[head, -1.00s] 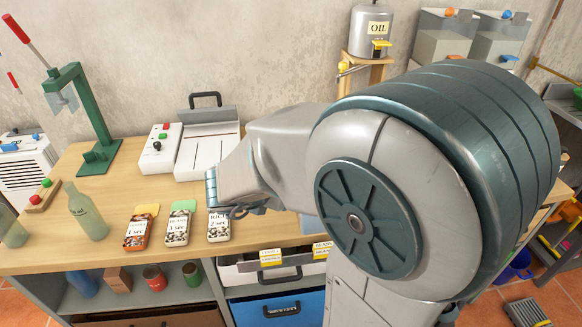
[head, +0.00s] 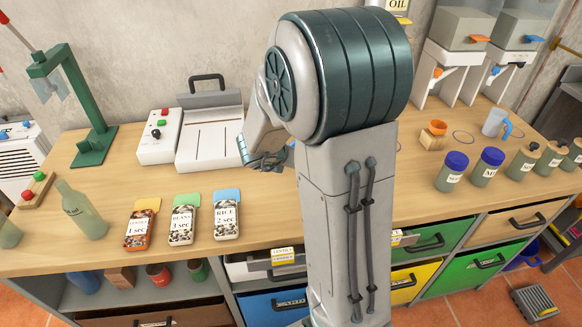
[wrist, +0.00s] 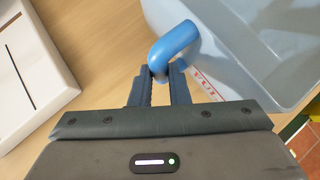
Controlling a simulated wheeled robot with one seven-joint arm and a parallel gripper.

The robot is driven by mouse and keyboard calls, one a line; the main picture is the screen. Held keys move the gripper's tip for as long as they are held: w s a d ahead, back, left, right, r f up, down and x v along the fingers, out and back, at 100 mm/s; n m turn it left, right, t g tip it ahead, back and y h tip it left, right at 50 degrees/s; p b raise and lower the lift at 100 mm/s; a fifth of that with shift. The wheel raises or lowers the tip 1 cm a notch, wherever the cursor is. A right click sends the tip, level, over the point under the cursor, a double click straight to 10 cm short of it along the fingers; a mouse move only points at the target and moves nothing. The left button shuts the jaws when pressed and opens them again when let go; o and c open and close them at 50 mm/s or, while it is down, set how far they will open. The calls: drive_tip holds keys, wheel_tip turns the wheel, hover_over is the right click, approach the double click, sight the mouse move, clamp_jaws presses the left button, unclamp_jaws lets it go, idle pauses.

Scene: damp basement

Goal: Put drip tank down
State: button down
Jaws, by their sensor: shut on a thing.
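The drip tank (wrist: 235,50) is a pale blue, see-through open box with a blue hooked handle and red lettering on its side. It fills the upper right of the wrist view. My gripper (wrist: 160,82) is shut on the handle at the tank's near left corner. In the head view my gripper (head: 266,163) is over the bench, just right of the white flat machine. My arm hides nearly all of the tank there. I cannot tell whether the tank's bottom touches the bench.
The white flat machine (head: 210,140) stands left of my gripper. Three labelled packs, including a rice pack (head: 228,215), lie near the bench's front edge.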

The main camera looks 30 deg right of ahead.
drive_tip(key=shift+w+d+f, duration=0.2)
drive_tip(key=shift+w+d, duration=0.05)
drive_tip(key=shift+f, duration=0.25)
drive_tip(key=shift+f+b, duration=0.4)
drive_tip(key=shift+f, duration=1.35)
drive_tip(key=c, duration=1.4)
unclamp_jaws()
